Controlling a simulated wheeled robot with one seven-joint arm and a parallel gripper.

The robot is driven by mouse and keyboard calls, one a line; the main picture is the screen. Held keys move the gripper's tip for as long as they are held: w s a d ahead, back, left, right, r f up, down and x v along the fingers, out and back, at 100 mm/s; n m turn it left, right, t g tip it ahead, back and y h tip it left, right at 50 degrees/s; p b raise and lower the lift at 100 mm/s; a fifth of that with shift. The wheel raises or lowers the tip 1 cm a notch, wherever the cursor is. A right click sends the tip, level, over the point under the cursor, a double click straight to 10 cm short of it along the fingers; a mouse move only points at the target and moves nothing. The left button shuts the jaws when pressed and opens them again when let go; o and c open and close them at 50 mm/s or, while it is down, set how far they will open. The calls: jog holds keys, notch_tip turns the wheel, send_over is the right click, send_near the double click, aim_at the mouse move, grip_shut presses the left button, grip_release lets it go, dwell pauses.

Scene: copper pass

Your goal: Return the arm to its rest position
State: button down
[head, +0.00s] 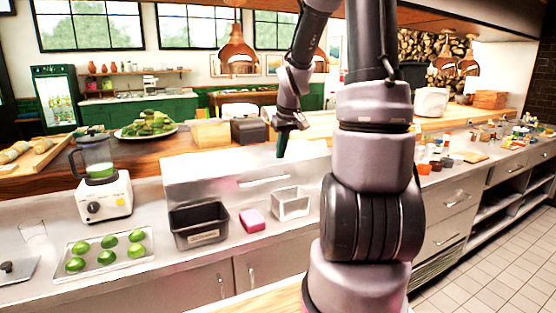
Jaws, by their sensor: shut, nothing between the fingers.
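My arm rises in the middle of the head view and folds over at the top. My gripper (284,146) hangs at the end of the bent-down wrist, pointing downward. It is shut with nothing seen in it. It appears in front of the steel counter's raised back (220,172), above and apart from the things on the counter. My arm's thick links hide part of the counter behind them.
Copper lamps (238,55) hang behind. Tiled floor (480,270) is clear at right.

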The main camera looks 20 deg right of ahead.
jog(key=s+a+r+m+t, duration=0.1)
jog(key=s+a+r, duration=0.2)
jog(key=s+r, duration=0.3)
jog(key=s+a+r+m+t+y, duration=0.1)
jog(key=s+a+r+m, duration=0.1)
jog(key=s+a+r, duration=0.2)
jog(key=s+a+r+m+t, duration=0.1)
jog(key=s+a+r, duration=0.3)
jog(key=s+r, duration=0.4)
jog(key=s, duration=0.2)
jog(key=shift+s+a+m+t+y, duration=0.2)
jog(key=shift+s+m+t+y, duration=0.1)
jog(key=shift+y, duration=0.1)
